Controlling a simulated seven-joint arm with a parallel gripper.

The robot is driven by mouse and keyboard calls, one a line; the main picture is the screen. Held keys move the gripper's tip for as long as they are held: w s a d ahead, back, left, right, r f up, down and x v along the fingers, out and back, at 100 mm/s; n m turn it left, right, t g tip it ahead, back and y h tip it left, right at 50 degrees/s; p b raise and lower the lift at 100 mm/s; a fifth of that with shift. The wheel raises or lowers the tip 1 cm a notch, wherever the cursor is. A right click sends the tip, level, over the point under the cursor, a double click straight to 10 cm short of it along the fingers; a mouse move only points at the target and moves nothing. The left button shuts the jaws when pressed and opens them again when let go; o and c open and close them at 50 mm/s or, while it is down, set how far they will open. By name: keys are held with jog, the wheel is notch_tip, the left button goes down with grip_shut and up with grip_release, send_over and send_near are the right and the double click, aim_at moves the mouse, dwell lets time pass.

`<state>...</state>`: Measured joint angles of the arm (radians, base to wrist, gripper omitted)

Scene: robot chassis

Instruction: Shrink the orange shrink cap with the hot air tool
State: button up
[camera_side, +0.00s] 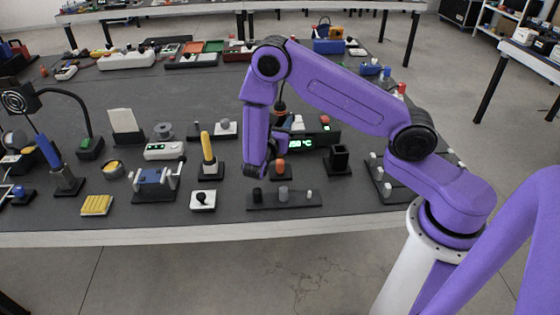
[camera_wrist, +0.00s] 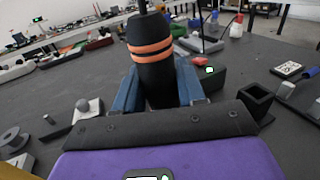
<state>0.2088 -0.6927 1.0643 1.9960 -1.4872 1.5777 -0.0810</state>
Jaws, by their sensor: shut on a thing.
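My gripper (camera_wrist: 155,85) is shut on the hot air tool (camera_wrist: 150,48), a black cylinder with two orange bands, which stands up between the bluish fingers in the wrist view. In the side view the tool's dark upper part (camera_side: 281,104) shows just right of my purple wrist, and the fingers are mostly hidden. I cannot tell the gap between tool and cap. The cap does not show in the wrist view.
A black box with a green display (camera_side: 305,141) stands behind the cap, and an empty square black holder (camera_side: 338,160) is to its right. A yellow-handled tool on a stand (camera_side: 207,150) and a small white joystick box (camera_side: 203,200) are to the left. The table's front edge is near.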

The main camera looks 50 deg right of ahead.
aim_at(280, 103)
jog(key=shift+r, duration=0.1)
dwell(0.3)
jog(key=shift+r, duration=3.7)
